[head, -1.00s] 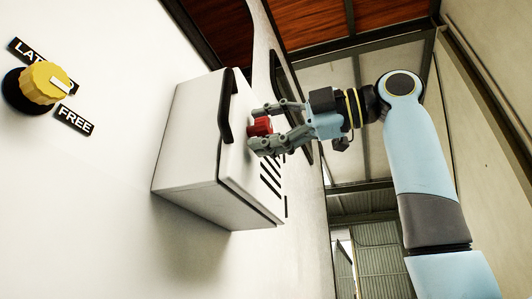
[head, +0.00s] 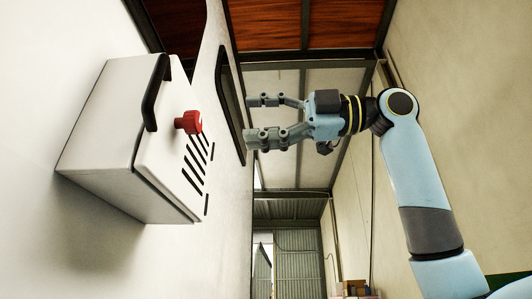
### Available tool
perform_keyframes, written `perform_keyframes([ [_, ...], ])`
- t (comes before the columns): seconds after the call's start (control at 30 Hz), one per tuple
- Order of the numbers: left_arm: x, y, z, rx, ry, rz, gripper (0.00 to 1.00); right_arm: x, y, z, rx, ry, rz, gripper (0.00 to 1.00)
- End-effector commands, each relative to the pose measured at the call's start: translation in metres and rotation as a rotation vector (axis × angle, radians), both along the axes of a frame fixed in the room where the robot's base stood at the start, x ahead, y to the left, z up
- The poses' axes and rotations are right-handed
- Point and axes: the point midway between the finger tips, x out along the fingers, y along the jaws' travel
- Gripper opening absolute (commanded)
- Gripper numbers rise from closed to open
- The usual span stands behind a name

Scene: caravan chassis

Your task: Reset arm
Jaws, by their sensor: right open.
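My right gripper (head: 262,119) is open and empty in the head view, its fingers pointing left. My light blue right arm comes in from the lower right. A red knob (head: 189,122) sticks out from the face of a white box (head: 116,135), to the left of the gripper. A clear gap lies between the fingertips and the knob. The box has a black handle (head: 155,92) and several dark slots (head: 195,165) beside the knob. My left gripper is not in view.
The box is fixed to a large pale panel (head: 60,240). A dark-framed window (head: 229,95) in the panel lies behind the fingertips. A hall with beams, a beige wall (head: 455,140) and a corrugated door (head: 297,262) is behind. Open room surrounds my right arm.

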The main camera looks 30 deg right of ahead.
Motion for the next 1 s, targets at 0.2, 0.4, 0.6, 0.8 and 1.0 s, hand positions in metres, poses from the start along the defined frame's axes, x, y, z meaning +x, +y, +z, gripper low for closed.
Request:
perform_keyframes([
  [0.2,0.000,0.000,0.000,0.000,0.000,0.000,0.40,-0.006,-0.009,0.000,0.000,0.001,0.000,0.61],
  [0.4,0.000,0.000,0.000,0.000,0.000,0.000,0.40,-0.007,-0.009,0.000,0.001,0.001,0.001,0.61],
  [0.6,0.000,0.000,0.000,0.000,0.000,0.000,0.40,-0.007,-0.009,0.000,0.001,0.001,0.001,0.61],
  [0.8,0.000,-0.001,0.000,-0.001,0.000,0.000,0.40,-0.006,-0.009,-0.001,0.000,0.004,0.001,0.61],
  [1.0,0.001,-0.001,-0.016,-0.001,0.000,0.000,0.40,0.022,-0.002,-0.068,0.011,0.134,0.023,0.61],
])
